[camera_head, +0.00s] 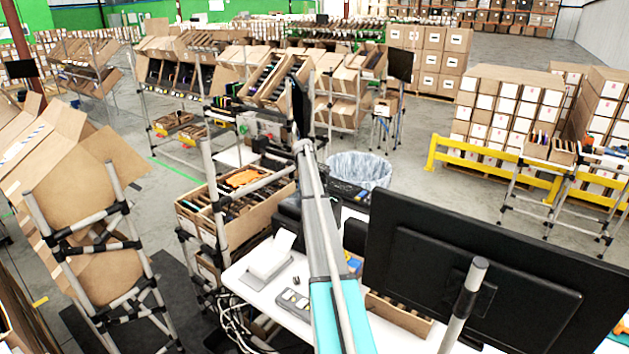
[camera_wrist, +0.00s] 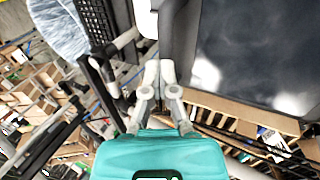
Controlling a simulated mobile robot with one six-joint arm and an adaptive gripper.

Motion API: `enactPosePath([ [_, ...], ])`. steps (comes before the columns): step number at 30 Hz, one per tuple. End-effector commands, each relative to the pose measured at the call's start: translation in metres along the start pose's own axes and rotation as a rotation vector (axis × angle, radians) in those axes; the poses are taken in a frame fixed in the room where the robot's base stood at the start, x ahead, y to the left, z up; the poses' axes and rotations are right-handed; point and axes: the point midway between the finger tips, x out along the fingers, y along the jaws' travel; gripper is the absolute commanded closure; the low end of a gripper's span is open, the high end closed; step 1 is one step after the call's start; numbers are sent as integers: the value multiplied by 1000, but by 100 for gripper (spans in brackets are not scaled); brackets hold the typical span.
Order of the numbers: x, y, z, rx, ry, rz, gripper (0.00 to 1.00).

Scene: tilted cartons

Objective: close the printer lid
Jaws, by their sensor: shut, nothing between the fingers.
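A small white device (camera_head: 268,262) with an upright white sheet or flap stands on the white table (camera_head: 243,284) in the head view. It looks like the printer, but I cannot tell whether the flap is its lid or paper. My gripper (camera_wrist: 159,72) is shut and empty in the wrist view, with its grey fingers together. It is beside a large dark panel (camera_wrist: 262,50). A white surface (camera_wrist: 147,18) lies just beyond the fingertips; I cannot tell what it belongs to. In the head view my arm crosses the table and hides part of it; my fingers are not clear there.
A black monitor (camera_head: 480,265) stands at the right front. Cartons on a tube rack (camera_head: 235,210) stand left of the table. Open floor lies behind the bin.

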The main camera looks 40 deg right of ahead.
Motion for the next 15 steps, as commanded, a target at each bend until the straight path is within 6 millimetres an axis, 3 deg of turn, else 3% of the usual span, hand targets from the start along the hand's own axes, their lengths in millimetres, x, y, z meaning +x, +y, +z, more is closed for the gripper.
enactPosePath([
  [15, -8, 4, 1, 1, -1, 2, 100],
])
